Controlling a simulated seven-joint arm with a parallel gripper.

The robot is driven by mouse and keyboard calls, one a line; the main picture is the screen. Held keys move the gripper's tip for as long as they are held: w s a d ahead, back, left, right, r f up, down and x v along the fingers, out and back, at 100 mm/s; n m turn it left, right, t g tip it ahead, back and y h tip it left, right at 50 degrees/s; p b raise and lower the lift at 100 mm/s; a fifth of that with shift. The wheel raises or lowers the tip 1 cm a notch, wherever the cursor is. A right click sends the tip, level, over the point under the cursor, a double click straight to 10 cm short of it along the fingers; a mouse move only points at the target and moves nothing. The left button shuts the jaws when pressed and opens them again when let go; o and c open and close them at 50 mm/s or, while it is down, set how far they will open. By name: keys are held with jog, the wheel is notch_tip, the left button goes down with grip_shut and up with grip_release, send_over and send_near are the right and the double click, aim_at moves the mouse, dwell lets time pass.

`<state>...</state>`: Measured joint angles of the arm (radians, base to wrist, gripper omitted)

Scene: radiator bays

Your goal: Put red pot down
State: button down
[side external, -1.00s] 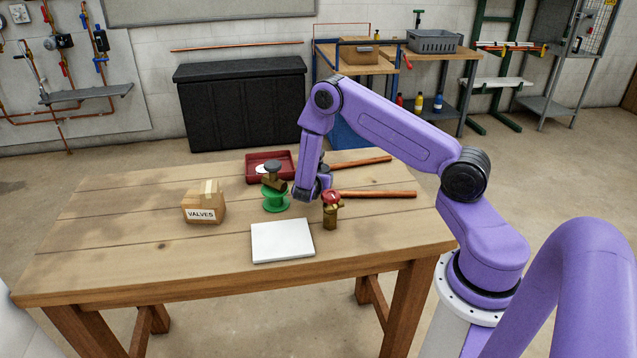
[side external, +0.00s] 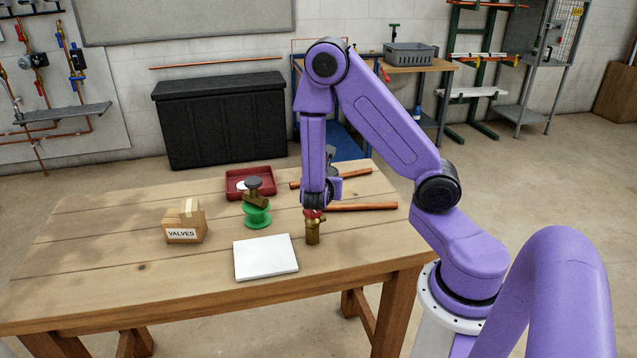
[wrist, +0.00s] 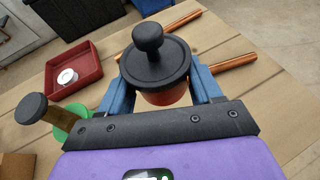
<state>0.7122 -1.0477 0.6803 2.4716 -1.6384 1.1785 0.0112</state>
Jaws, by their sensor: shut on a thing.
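The red pot (wrist: 165,96) shows in the wrist view, with a black lid and round black knob on top. My gripper (wrist: 163,92) is shut on it, with a blue finger on each side of its body.
Nearby are a red tray (side external: 250,180), a VALVES box (side external: 184,222), a white board (side external: 266,258) and copper pipes (side external: 360,207). The table's left part is clear.

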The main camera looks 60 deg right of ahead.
jog(key=shift+s+a+r, duration=0.2)
jog(key=shift+s+a, duration=0.05)
jog(key=shift+s, duration=0.4)
jog(key=s+a+m+g, duration=0.3)
jog(key=s+m+g, duration=0.1)
jog(key=s, duration=0.6)
jog(key=s+a+m+g, duration=0.3)
jog(key=s+a+g, duration=0.15)
jog(key=s, duration=0.55)
send_over(356, 240)
jog(key=shift+m+h, duration=0.3)
jog(key=shift+h, duration=0.1)
notch_tip(356, 240, down, 10)
jog(key=shift+r, duration=0.15)
jog(key=shift+f, duration=1.55)
jog(key=shift+f, duration=0.15)
jog(key=shift+c, duration=2.4)
grip_release()
